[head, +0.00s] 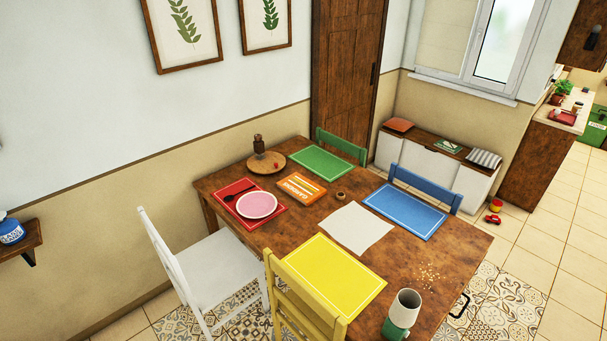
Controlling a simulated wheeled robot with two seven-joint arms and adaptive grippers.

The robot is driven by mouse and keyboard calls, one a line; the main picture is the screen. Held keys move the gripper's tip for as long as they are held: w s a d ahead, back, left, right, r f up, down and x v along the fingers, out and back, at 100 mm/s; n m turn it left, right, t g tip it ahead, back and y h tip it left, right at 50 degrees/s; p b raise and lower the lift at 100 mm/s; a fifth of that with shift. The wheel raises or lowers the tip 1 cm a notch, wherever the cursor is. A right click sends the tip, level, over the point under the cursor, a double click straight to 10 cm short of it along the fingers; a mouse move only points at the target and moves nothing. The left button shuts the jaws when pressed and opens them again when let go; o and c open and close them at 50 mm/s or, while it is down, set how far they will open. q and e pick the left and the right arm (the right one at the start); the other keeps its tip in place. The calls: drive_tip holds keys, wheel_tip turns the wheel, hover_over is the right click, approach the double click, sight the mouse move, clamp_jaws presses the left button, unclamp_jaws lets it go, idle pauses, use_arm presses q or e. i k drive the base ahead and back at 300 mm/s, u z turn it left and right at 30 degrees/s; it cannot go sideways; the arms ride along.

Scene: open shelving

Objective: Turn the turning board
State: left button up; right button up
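The turning board is a round wooden board (257,167) lying on the far left part of the wooden table, near the wall. A dark brown grinder-like item (259,144) stands upright on it towards the back. A small red item (276,166) sits at its right side. The board's surface is otherwise mostly bare. Neither of my grippers shows in the head view.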

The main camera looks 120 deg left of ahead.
sight(274, 162)
drive_tip(key=i, duration=1.2)
drive_tip(key=u, duration=2.3)
drive_tip(key=i, duration=5.15)
drive_tip(key=u, duration=2.65)
drive_tip(key=i, duration=0.85)
